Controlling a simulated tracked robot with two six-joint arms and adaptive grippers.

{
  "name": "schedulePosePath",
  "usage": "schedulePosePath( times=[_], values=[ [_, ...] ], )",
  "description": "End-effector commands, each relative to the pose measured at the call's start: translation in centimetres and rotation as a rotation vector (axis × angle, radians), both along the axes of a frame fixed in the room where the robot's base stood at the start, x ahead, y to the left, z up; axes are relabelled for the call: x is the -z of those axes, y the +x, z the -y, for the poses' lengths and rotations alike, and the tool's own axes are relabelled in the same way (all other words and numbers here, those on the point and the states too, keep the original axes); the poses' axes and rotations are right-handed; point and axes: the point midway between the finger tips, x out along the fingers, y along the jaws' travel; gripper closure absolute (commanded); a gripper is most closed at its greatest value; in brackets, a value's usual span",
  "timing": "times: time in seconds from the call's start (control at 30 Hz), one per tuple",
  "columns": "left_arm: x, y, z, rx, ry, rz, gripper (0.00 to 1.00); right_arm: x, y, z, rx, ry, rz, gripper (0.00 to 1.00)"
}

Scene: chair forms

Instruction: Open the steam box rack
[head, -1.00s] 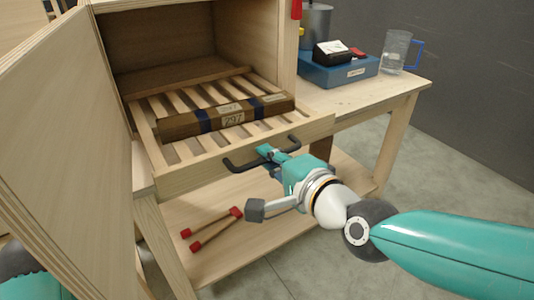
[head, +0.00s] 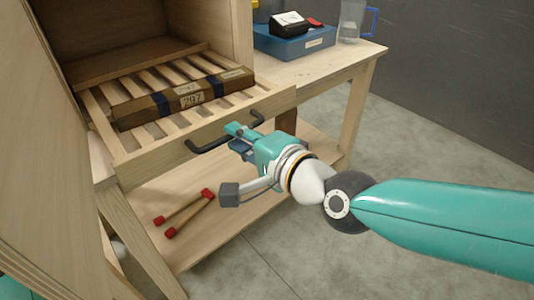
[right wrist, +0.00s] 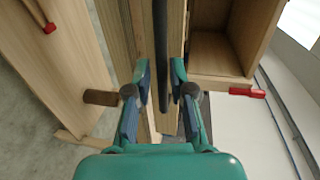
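The steam box rack (head: 140,158) is a slatted wooden drawer, pulled well out of the open wooden steam box (head: 110,28). A dark handle (head: 200,146) runs along its front; it also shows as a dark upright bar in the right wrist view (right wrist: 160,50). My right gripper (head: 240,141) is at the handle, one finger above it and one below. In the right wrist view its fingers (right wrist: 160,92) stand apart either side of the bar, with gaps visible. A dark wooden bundle marked 297 (head: 190,99) lies on the slats. My left gripper is out of view.
The open box door (head: 40,170) fills the left. A side table (head: 320,65) carries a blue box (head: 292,42) and a clear jug (head: 350,20). Red-ended sticks (head: 185,213) lie on the lower shelf (head: 225,225). The floor at right is free.

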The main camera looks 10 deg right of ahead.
Motion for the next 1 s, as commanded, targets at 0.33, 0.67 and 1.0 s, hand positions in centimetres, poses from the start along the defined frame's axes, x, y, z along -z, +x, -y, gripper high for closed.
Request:
schedulePosePath(
  times=[0.33,0.67,1.0],
  values=[
    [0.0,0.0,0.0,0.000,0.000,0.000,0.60,-1.3,-5.9,2.9,0.001,0.002,0.001,0.78],
    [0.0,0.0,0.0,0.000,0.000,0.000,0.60,-1.6,-8.4,4.2,0.002,0.000,-0.004,0.78],
    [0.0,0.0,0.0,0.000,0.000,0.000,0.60,-1.7,-9.0,4.4,-0.001,-0.002,-0.005,0.78]
  ],
)
